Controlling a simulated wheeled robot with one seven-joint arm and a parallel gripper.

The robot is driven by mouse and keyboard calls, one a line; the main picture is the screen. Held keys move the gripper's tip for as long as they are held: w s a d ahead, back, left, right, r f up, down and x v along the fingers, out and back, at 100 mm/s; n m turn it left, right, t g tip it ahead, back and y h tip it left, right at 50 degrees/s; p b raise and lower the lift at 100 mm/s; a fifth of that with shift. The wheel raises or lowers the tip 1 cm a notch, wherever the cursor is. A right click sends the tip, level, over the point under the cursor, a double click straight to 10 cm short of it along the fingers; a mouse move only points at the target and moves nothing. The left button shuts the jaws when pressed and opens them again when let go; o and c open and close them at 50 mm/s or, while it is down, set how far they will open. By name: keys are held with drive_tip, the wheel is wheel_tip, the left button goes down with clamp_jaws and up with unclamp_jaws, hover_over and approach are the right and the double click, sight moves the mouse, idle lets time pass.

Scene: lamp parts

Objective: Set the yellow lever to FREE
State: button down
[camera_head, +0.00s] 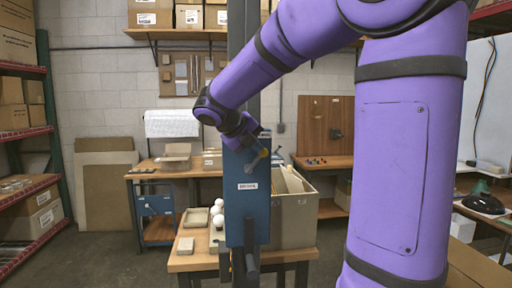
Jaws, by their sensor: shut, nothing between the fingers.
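A blue upright box (248,205) on a tall blue-grey post stands in the middle of the view. A small white label on its front is too small to read surely. My purple arm comes in from the upper right, and my gripper (247,143) is at the top of the box, right by the lever. It is shut and holds nothing. I cannot tell whether it touches the lever. No FREE mark is readable.
A wooden table (185,262) behind the box bears white bulbs (217,212), small trays and a grey bin (297,215). A dark handle (252,265) hangs below the box. Shelves (30,135) stand left, benches behind. My arm covers much of the right side.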

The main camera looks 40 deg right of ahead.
drive_tip(key=v, duration=1)
drive_tip(key=shift+a+r, duration=0.15)
drive_tip(key=shift+a, duration=0.05)
drive_tip(key=s+a+f+m+t+y, duration=0.1)
drive_tip(key=s+a+f+m+y, duration=0.2)
drive_tip(key=s+m, duration=0.4)
drive_tip(key=s+a+f+m+t+y, duration=0.2)
drive_tip(key=s+a+f+m+y, duration=0.2)
drive_tip(key=m, duration=1)
drive_tip(key=s+a+f+m+t+y, duration=0.2)
drive_tip(key=s+f+m, duration=0.4)
drive_tip(key=s+m, duration=0.4)
drive_tip(key=shift+a+m+y, duration=0.3)
drive_tip(key=shift+a+y, duration=0.4)
drive_tip(key=shift+a, duration=0.25)
drive_tip(key=shift+d, duration=0.15)
